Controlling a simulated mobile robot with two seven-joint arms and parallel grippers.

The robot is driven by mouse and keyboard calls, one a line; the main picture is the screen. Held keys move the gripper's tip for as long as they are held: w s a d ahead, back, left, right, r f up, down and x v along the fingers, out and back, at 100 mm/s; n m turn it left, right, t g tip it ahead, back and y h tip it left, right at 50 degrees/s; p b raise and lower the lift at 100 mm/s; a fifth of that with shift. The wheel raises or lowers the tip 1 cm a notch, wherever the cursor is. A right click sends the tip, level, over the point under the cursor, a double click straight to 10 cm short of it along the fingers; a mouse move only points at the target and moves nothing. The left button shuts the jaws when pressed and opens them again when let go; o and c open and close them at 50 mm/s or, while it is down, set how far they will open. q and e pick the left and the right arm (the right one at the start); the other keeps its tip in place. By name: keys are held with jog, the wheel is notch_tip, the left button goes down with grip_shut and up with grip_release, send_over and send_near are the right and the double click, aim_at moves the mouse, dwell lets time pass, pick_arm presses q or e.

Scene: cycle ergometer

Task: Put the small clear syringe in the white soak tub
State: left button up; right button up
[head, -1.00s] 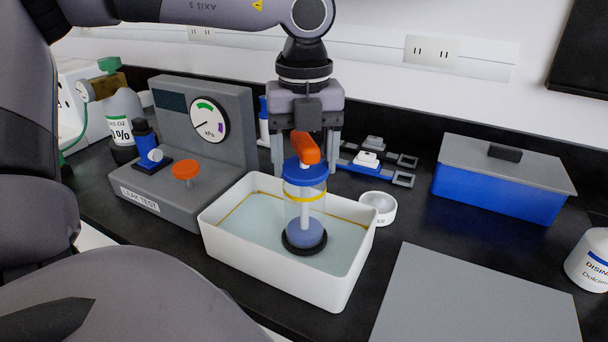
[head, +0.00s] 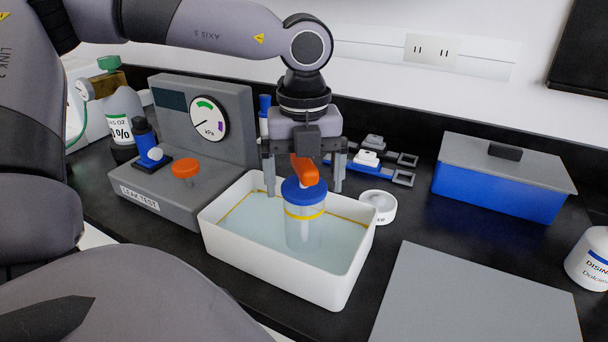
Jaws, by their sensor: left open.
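The clear syringe (head: 304,228) has a blue cap, a yellow ring and an orange handle. It stands roughly upright inside the white soak tub (head: 262,268), its lower part sunk in the pale liquid. My left gripper (head: 304,191) is open above the tub, with one finger on each side of the orange handle and a gap to each. I cannot tell whether the syringe touches the tub floor. My right gripper is not in view.
A grey leak test stand (head: 217,128) with a gauge is left of the tub. A small white round dish (head: 380,207) sits close to its right. A blue box with a grey lid (head: 500,180) stands at the back right. A grey mat (head: 475,300) lies at the front right.

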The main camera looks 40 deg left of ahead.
pick_arm(q)
notch_tip(320, 180, up, 12)
jog(key=shift+r, duration=0.15)
dwell(0.3)
jog(key=shift+s, duration=0.1)
dwell(0.5)
